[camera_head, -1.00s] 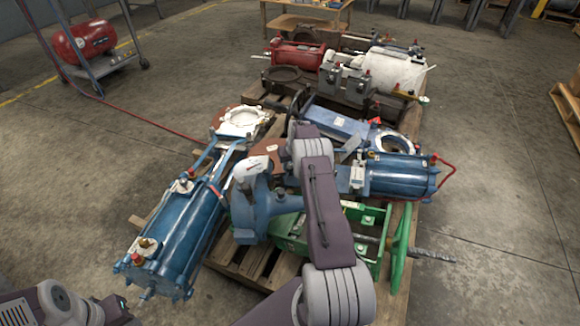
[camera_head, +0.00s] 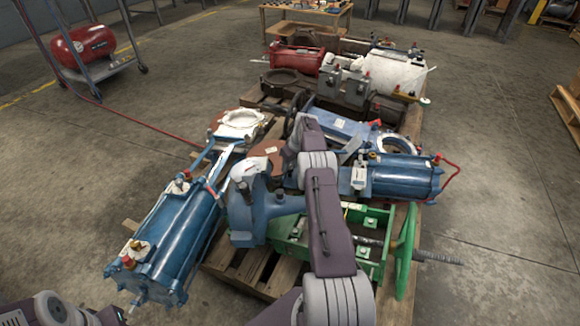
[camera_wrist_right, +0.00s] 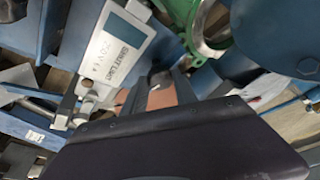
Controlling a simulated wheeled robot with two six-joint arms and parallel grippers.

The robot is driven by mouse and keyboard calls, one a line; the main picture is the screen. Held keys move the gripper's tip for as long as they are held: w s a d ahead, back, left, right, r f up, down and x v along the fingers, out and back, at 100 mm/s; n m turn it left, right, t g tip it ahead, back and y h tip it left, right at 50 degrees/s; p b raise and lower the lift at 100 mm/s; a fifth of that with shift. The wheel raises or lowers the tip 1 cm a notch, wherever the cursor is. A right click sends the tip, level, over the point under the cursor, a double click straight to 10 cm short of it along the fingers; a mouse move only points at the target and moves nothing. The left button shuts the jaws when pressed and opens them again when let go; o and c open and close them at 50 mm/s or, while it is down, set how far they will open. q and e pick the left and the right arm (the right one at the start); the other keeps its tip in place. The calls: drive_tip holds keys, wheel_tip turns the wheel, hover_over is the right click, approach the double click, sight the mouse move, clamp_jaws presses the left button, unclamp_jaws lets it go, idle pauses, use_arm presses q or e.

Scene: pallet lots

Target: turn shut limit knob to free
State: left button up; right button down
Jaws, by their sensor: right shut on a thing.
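The shut limit plate (camera_wrist_right: 118,45), a pale metal plate with printed text, fills the upper left of the right wrist view, tilted and upside down. In the head view a pale plate (camera_head: 358,176) stands at the near end of the blue cylinder actuator (camera_head: 403,177). My right gripper (camera_head: 350,148) is beside that plate, partly hidden by my own arm. In the right wrist view its fingers (camera_wrist_right: 160,88) reach away from the dark palm and are shut on a small dark knob (camera_wrist_right: 160,78), mostly hidden. Only part of my left arm shows, at the lower left.
A green frame with a green handwheel (camera_head: 405,250) stands in front right. A large blue cylinder (camera_head: 180,235) lies to the left. Red and white machines (camera_head: 395,72) stand at the back of the pallet.

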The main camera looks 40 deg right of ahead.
drive_tip(key=c, duration=1.3)
unclamp_jaws()
drive_tip(key=shift+o, duration=0.2)
drive_tip(key=shift+r, duration=0.1)
drive_tip(key=p+v, duration=0.6)
drive_tip(key=v, duration=0.3)
